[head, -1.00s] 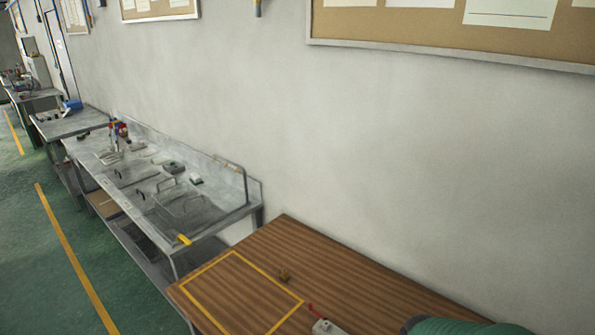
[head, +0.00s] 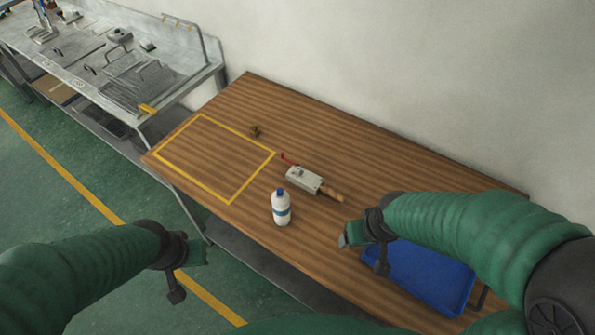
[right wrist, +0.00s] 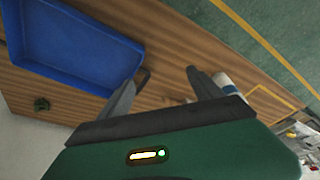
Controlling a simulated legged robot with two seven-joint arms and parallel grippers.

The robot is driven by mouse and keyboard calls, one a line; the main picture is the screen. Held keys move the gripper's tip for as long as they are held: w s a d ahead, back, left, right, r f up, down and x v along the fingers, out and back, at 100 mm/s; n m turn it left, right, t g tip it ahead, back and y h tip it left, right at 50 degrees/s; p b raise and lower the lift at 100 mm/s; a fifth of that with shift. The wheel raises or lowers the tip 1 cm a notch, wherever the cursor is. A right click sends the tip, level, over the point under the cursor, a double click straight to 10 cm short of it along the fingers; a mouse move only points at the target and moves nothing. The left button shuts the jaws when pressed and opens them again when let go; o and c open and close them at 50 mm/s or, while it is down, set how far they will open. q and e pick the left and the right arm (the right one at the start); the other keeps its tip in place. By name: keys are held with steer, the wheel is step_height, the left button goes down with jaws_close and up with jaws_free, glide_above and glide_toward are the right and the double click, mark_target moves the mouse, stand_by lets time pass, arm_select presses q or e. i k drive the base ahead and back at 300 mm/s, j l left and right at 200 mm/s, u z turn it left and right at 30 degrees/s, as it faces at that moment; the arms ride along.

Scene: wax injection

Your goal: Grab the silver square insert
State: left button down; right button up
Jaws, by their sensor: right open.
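I cannot make out a separate silver square insert. A pale grey metal block (head: 304,180) with a wooden handle and a small red part lies on the wooden table, right of the yellow outline. My right gripper (head: 362,250) is open and empty above the table, between the white bottle and the blue tray. Its fingers also show apart in the right wrist view (right wrist: 166,72). My left gripper (head: 190,272) is open and empty, off the table's front edge at lower left.
A white bottle (head: 281,208) with a blue cap stands near the front edge. A blue tray (head: 440,280) lies partly under my right arm. A metal bench (head: 180,95) stands beyond.

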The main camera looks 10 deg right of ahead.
mark_target(299, 172)
steer(key=i+j+z, duration=0.1)
steer(key=j+z, duration=0.25)
steer(key=j, duration=0.35)
steer(key=j+z, duration=0.35)
steer(key=j, duration=0.3)
steer(key=i+j+z, duration=0.15)
steer(key=i+z, duration=0.2)
steer(key=i+j+z, duration=0.3)
